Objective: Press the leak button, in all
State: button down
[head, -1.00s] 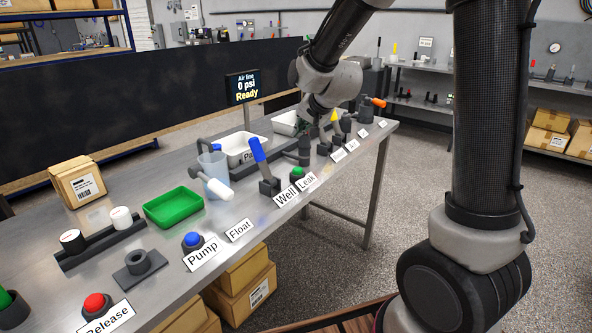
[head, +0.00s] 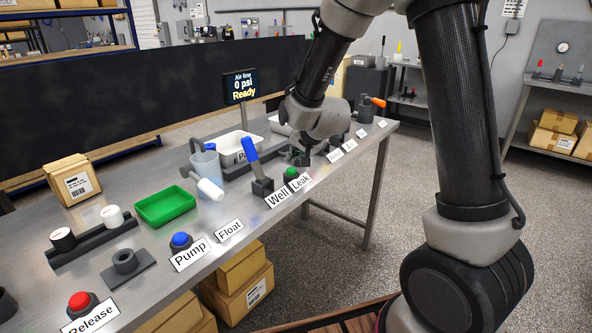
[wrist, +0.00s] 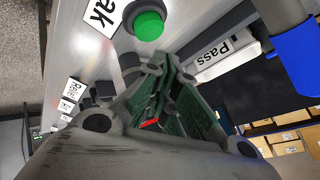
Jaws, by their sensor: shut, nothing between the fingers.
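The leak button is a green round cap (head: 291,172) on a dark base, behind the "Leak" label (head: 300,183) at the table's front edge. In the wrist view the green cap (wrist: 149,26) is at the top, with part of its label (wrist: 104,14) beside it. My gripper (head: 302,158) is just behind and to the right of the button in the head view. In the wrist view its closed fingers (wrist: 166,88) lie below the green cap, with a visible gap. The fingers hold nothing.
A blue-handled lever (head: 251,150) stands left of the button. The blue Pump button (head: 181,239) and red Release button (head: 79,300) are further left. A white "Pass" tray (head: 252,143) is behind. The display (head: 242,86) reads "0 psi Ready".

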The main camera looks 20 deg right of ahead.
jog(key=shift+f, duration=0.45)
jog(key=shift+f, duration=0.15)
dwell(1.1)
jog(key=shift+f, duration=0.25)
jog(key=shift+f, duration=0.5)
dwell(0.6)
jog(key=shift+r, duration=0.9)
dwell(0.4)
